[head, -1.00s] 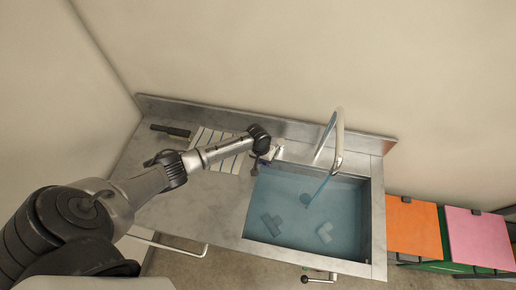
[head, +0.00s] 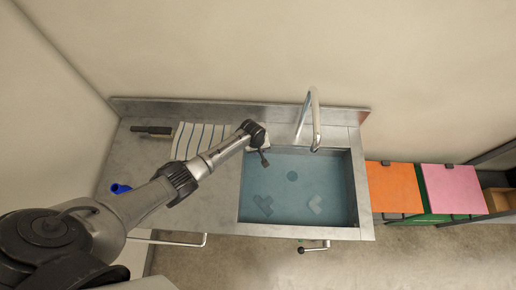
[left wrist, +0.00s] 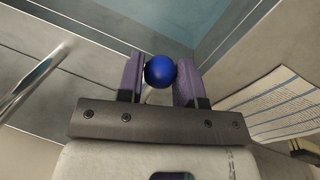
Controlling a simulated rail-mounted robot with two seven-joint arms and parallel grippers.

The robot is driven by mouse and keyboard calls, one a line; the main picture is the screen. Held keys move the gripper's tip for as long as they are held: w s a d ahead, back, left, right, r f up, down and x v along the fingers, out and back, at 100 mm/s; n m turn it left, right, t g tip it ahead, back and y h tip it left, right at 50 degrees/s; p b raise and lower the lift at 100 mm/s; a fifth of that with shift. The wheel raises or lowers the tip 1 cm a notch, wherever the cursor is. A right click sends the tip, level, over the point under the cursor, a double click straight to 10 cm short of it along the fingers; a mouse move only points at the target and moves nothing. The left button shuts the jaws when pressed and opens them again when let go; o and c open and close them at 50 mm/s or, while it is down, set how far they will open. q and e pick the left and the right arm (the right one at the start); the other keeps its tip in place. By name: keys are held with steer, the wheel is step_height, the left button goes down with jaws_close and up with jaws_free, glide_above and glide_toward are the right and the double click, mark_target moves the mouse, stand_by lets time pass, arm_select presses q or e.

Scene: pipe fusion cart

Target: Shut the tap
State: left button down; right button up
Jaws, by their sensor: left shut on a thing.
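The chrome tap (head: 316,120) arches over the back edge of the sink, and no stream of water shows under its spout. My left gripper (head: 263,155) is at the back left of the sink, left of the spout. In the left wrist view a blue ball knob (left wrist: 160,71) sits between the two purple fingers of my left gripper (left wrist: 161,80), which are shut on it. The knob's stem is mostly hidden, and the knob is hidden in the head view. My right gripper is in neither view.
The sink (head: 357,190) holds bluish water with grey fittings (head: 315,204) at the bottom. A striped cloth (head: 190,140) and a black-handled tool (head: 152,130) lie on the counter. A blue object (head: 119,188) lies at left. A crank handle (head: 315,248) sticks out in front.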

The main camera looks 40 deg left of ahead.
arm_select(q)
steer(key=c, duration=0.8)
jaws_free()
steer(key=shift+w, duration=0.1)
steer(key=shift+r, duration=0.1)
steer(key=shift+r, duration=0.25)
steer(key=r, duration=0.4)
steer(key=s+a+r, duration=0.1)
steer(key=r, duration=0.3)
steer(key=s+r+p, duration=0.1)
steer(key=r, duration=0.4)
steer(key=shift+a, duration=0.4)
steer(key=shift+f, duration=0.1)
